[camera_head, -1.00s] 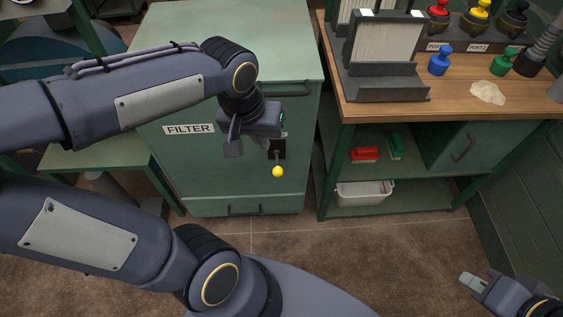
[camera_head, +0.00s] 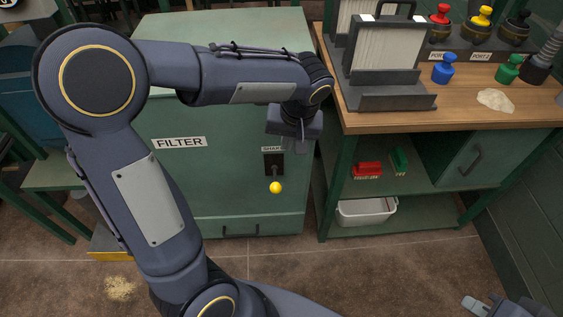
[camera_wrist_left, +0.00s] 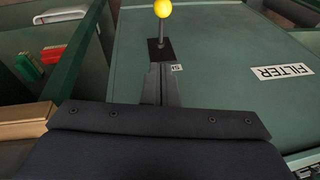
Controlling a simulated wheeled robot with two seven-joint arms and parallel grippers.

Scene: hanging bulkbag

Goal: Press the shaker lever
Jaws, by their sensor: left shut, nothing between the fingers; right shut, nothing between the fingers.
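The shaker lever is a dark rod with a yellow ball knob (camera_head: 275,187), sticking out of a black slot plate (camera_head: 273,164) on the front of the green filter cabinet (camera_head: 225,170). The knob also shows in the left wrist view (camera_wrist_left: 163,8), at the top. My left gripper (camera_head: 299,140) is shut and empty, above and to the right of the lever, apart from the knob. In the left wrist view its closed fingers (camera_wrist_left: 161,84) point toward the slot plate. My right gripper (camera_head: 472,302) is at the bottom right, shut and empty, far from the lever.
A wooden-topped workbench (camera_head: 450,112) stands right of the cabinet, holding a filter panel (camera_head: 385,50) and coloured knobs. Its shelf has red (camera_head: 368,169) and green (camera_head: 399,160) items and a white bin (camera_head: 366,211). Floor in front is clear, with a sandy pile (camera_head: 120,288) at left.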

